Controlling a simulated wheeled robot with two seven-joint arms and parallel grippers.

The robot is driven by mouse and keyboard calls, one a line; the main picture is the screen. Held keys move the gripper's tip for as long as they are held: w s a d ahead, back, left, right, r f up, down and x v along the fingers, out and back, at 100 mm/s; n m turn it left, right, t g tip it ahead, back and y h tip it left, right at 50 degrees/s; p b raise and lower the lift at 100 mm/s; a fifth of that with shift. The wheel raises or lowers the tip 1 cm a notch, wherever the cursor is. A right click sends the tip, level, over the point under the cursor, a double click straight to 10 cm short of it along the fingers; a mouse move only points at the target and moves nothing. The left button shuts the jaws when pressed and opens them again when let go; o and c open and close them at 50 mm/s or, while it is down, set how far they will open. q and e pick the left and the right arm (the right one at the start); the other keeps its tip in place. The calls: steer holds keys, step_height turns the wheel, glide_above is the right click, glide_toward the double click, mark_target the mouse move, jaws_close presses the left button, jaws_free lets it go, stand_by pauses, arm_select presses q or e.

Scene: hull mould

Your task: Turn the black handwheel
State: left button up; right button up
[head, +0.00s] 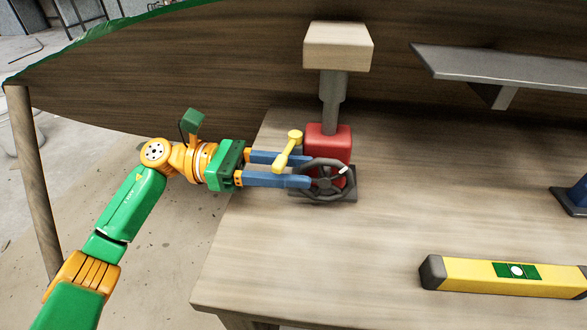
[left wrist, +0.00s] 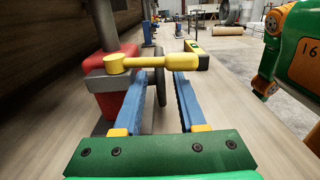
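The black handwheel (head: 324,191) stands on the near side of a red jack body (head: 328,140), with a small white mark on its upper right rim. In the left wrist view the handwheel (left wrist: 160,88) shows nearly edge-on. My left gripper (head: 311,171) reaches in from the left with its two blue fingers apart. In the left wrist view the fingers (left wrist: 159,75) lie either side of the wheel, with gaps showing. A yellow lever (head: 289,150) sticks out from the jack, above the fingers; it crosses the left wrist view. My right gripper is not in view.
The jack's post carries a wooden block (head: 337,47) beside the wooden hull (head: 200,60). A yellow spirit level (head: 480,275) lies on the bench (head: 300,270) at the front right. A grey ledge (head: 500,65) juts out at upper right. Bench space right of the wheel is clear.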

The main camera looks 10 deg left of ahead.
arm_select(q)
steer(key=shift+d, duration=0.2)
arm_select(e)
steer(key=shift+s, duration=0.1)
arm_select(q)
jaws_close()
steer(key=shift+r+y+p, duration=0.45)
steer(key=shift+y+p, duration=0.05)
steer(key=shift+p, duration=0.2)
steer(key=shift+d+f, duration=0.1)
steer(key=shift+f, duration=0.15)
jaws_free()
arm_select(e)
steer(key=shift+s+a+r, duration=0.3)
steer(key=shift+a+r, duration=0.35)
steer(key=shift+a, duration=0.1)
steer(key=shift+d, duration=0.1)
